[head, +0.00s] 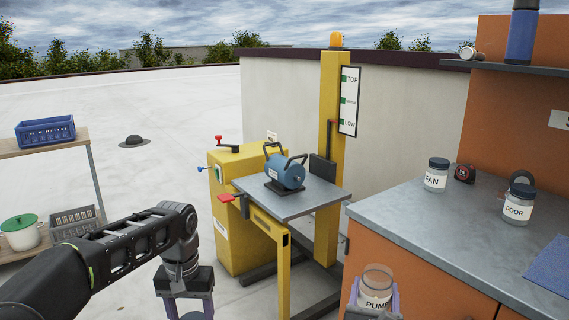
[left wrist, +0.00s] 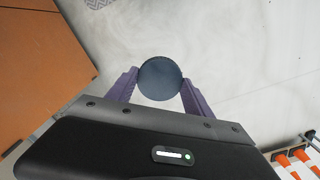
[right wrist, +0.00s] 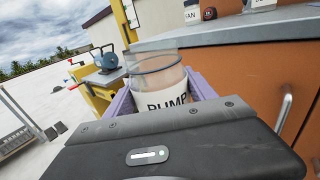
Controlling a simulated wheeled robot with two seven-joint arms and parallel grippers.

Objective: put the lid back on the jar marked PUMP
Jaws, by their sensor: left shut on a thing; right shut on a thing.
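The jar marked PUMP (head: 377,284) is clear glass with a white label and has no lid on it. My right gripper (head: 374,300) is shut around the jar and holds it upright in front of the workbench, at the bottom of the head view. In the right wrist view the jar (right wrist: 165,98) stands between the purple fingers, its rim uncovered. My left gripper (head: 187,308) is shut on a round dark lid (left wrist: 160,79), seen flat-on in the left wrist view. The lid is out of sight in the head view. The two grippers are well apart.
A yellow lift (head: 332,130) bears a blue pump (head: 286,172).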

